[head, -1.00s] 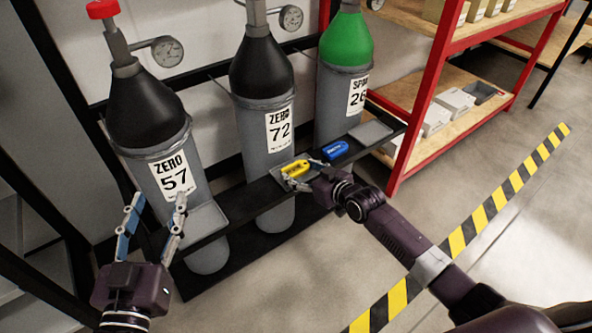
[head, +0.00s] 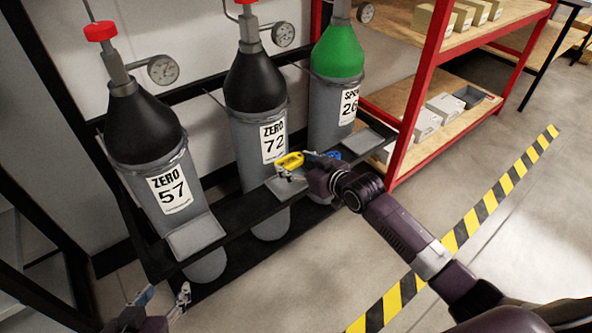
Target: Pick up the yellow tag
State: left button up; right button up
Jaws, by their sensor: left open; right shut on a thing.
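The yellow tag (head: 290,160) is at the black rack's front rail, below the cylinder marked ZERO 72. My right gripper (head: 292,174) is shut on the yellow tag; whether the tag still touches the tray under it I cannot tell. My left gripper (head: 163,300) is open and empty at the bottom left, in front of and below the rail, partly cut off by the frame edge.
Three gas cylinders stand in the black rack: ZERO 57 (head: 150,150), ZERO 72 (head: 255,110) and a green-topped SPAN (head: 338,60). Small grey trays sit along the rail (head: 235,212). A red shelf (head: 415,90) stands at right. Yellow-black tape (head: 480,215) marks the open floor.

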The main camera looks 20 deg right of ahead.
pick_arm(q)
jog(key=s+a+f+g+p, duration=0.1)
jog(key=s+a+f+g, duration=0.1)
jog(key=s, duration=0.4)
jog(key=s+a+f+g+y+p, duration=0.1)
jog(key=s+a+f+g+p, duration=0.1)
jog(key=s+g, duration=0.2)
jog(key=s, duration=0.2)
jog(key=shift+s+f+y, duration=0.2)
jog(key=shift+s+y, duration=0.1)
jog(key=shift+s, duration=0.1)
pick_arm(e)
notch_tip(320, 180, up, 12)
jog(key=shift+r, duration=0.15)
jog(key=shift+a, duration=0.1)
